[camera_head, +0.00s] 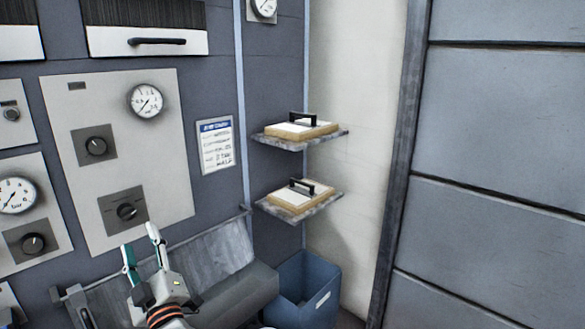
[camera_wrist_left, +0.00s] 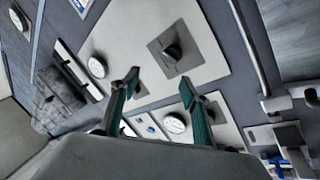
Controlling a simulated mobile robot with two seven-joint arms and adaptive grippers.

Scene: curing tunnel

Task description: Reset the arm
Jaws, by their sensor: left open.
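My left gripper (camera_head: 141,248) is at the lower left of the head view, in front of the grey control panel. Its two fingers are spread apart with nothing between them. In the left wrist view the fingers (camera_wrist_left: 160,100) also stand apart and empty. The lower black knob (camera_head: 127,210) on the white panel plate (camera_head: 165,160) is just above the fingertips in the head view; I cannot tell the gap in depth. My right gripper does not show in either view.
Two small shelves (camera_head: 340,133) on the right each hold a board with a black handle. A blue bin (camera_head: 318,300) stands below them. A grey trough (camera_head: 222,257) is beside my gripper. Gauges, including one at upper left (camera_head: 145,100), and a notice (camera_head: 216,145) are on the panel.

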